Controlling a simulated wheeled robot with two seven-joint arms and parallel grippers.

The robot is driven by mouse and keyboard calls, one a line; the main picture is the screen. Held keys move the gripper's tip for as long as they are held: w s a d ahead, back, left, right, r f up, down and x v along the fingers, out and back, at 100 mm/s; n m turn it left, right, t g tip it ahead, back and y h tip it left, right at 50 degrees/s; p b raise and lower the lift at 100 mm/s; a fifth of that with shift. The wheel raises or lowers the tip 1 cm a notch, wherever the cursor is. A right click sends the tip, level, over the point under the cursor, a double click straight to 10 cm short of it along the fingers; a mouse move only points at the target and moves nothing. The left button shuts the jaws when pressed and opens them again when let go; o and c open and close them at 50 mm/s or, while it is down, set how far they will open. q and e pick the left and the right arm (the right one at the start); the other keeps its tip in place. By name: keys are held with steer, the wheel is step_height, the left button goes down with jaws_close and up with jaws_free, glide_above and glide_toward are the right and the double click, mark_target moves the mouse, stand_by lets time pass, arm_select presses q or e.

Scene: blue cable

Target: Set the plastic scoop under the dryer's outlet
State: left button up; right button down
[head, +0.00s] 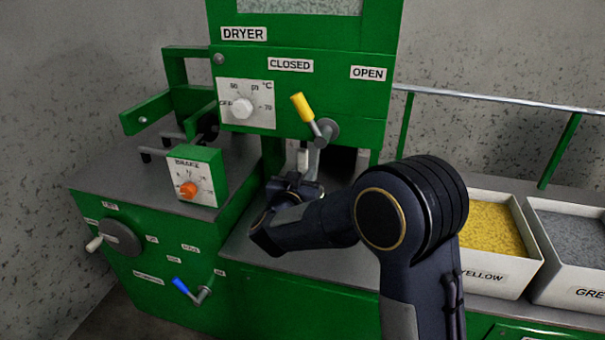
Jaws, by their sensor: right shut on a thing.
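The green dryer (310,33) stands at the centre back, with a dark opening low in its front. Its yellow-handled lever (302,106) tilts toward the CLOSED label. My right gripper (295,184) is in front of the dryer's lower opening, just below the lever, and is shut. What it holds looks like the plastic scoop, but it is small and mostly hidden by the gripper and the dark opening, so its exact pose cannot be told. My left gripper is out of view.
A white bin of yellow granules (492,228) and a bin of grey granules (575,240) stand at right. A green brake box (195,177) with an orange knob is at left. A metal rail (490,97) runs behind the bins. The grey ledge under my right arm is mostly clear.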

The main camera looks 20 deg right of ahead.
steer(key=shift+f, duration=0.5)
steer(key=c, duration=1.2)
jaws_free()
steer(key=shift+o, duration=0.2)
steer(key=v, duration=0.7)
steer(key=shift+s+a+p, duration=0.25)
steer(key=shift+s+p, duration=0.1)
steer(key=shift+p, duration=0.05)
